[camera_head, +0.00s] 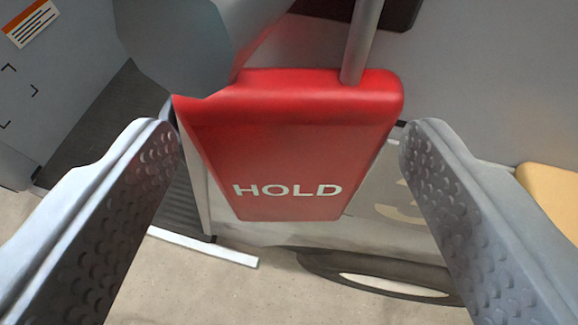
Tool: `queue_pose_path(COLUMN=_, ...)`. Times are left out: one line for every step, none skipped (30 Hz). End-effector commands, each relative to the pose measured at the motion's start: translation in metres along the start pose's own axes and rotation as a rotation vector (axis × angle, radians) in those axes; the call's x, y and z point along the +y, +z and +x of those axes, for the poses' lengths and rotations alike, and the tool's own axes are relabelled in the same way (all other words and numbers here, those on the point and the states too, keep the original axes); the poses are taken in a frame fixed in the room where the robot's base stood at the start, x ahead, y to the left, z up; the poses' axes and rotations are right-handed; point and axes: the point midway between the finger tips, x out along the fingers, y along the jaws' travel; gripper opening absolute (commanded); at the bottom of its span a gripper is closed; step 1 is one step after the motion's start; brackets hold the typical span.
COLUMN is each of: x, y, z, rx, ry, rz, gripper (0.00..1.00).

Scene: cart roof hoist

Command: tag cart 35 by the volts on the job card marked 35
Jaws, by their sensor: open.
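A red tag (290,150) with the white word HOLD hangs in the middle of the camera view, below a thin grey rod that meets its top edge. My gripper (285,135) is open, with one textured finger on each side of the tag. The left fingertip is close to the tag's upper left edge; I cannot tell whether it touches. The right fingertip stands just off its right edge. Behind the tag is a pale grey surface with part of a large light numeral (405,205), mostly covered, so the number cannot be read. No job card marked 35 can be made out.
An orange-and-white label (30,22) is on the grey wall panel at upper left. A yellow block (552,195) is at the right edge. A dark rounded shape (385,277) and a white floor strip (203,246) lie below on the beige floor.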

Motion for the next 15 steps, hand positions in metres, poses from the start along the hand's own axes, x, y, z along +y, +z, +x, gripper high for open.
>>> queue_pose_path(x=0.000, y=0.000, z=0.000, rx=0.000, ry=0.000, rz=0.000, gripper=0.70)
queue_pose_path(x=0.000, y=0.000, z=0.000, rx=0.000, ry=0.000, rz=0.000, gripper=0.70)
queue_pose_path(x=0.000, y=0.000, z=-0.002, rx=0.000, ry=0.000, rz=0.000, gripper=0.70)
queue_pose_path(x=0.000, y=0.000, z=-0.003, rx=0.000, ry=0.001, rz=0.000, gripper=0.70)
queue_pose_path(x=0.000, y=0.000, z=-0.005, rx=0.001, ry=0.001, rz=0.000, gripper=0.70)
queue_pose_path(x=0.001, y=-0.001, z=-0.008, rx=0.001, ry=0.002, rz=0.000, gripper=0.70)
queue_pose_path(x=0.001, y=-0.001, z=-0.011, rx=0.001, ry=0.002, rz=0.000, gripper=0.70)
queue_pose_path(x=0.001, y=-0.001, z=-0.015, rx=0.001, ry=0.002, rz=-0.001, gripper=0.70)
queue_pose_path(x=0.001, y=-0.001, z=-0.021, rx=0.001, ry=0.001, rz=0.000, gripper=0.70)
queue_pose_path(x=0.001, y=-0.001, z=-0.026, rx=0.002, ry=0.002, rz=0.000, gripper=0.70)
queue_pose_path(x=0.001, y=-0.001, z=-0.032, rx=0.002, ry=0.003, rz=0.000, gripper=0.70)
queue_pose_path(x=0.001, y=-0.001, z=-0.040, rx=0.001, ry=0.003, rz=-0.001, gripper=0.70)
queue_pose_path(x=0.001, y=-0.001, z=-0.046, rx=0.001, ry=0.003, rz=-0.001, gripper=0.70)
queue_pose_path(x=0.001, y=-0.001, z=-0.052, rx=0.002, ry=0.004, rz=-0.001, gripper=0.70)
queue_pose_path(x=0.001, y=-0.001, z=-0.060, rx=0.001, ry=0.004, rz=-0.001, gripper=0.70)
